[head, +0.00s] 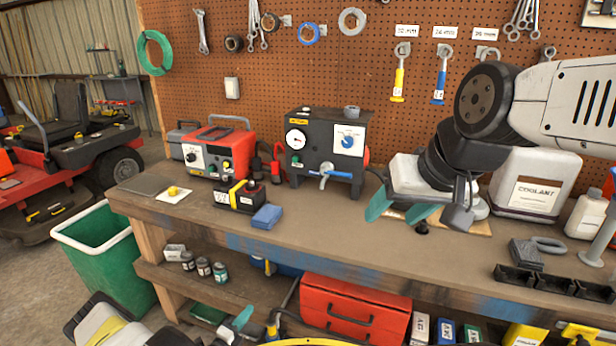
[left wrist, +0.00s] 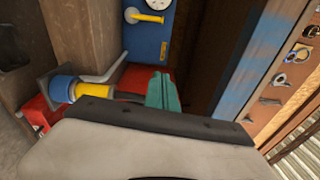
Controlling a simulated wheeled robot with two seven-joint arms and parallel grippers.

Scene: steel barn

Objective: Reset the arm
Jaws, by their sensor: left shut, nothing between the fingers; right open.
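My right arm reaches in from the right in the head view. Its gripper (head: 405,212) is open and empty, with teal fingertips just above the workbench top (head: 330,215), in front of the coolant jug (head: 530,185). My left gripper (head: 240,322) is low at the bottom of the head view, in front of the lower shelf, left of the red drawer box (head: 350,308). Its teal fingers also show in the left wrist view (left wrist: 163,93), shut together with nothing between them. Most of my left arm is out of view.
A black test unit (head: 327,150), a red power unit (head: 213,150), a battery (head: 240,196) and a blue block (head: 267,217) stand on the bench. A green bin (head: 100,255) is at left. Black trays (head: 550,283) line the right front edge. The front middle of the bench is clear.

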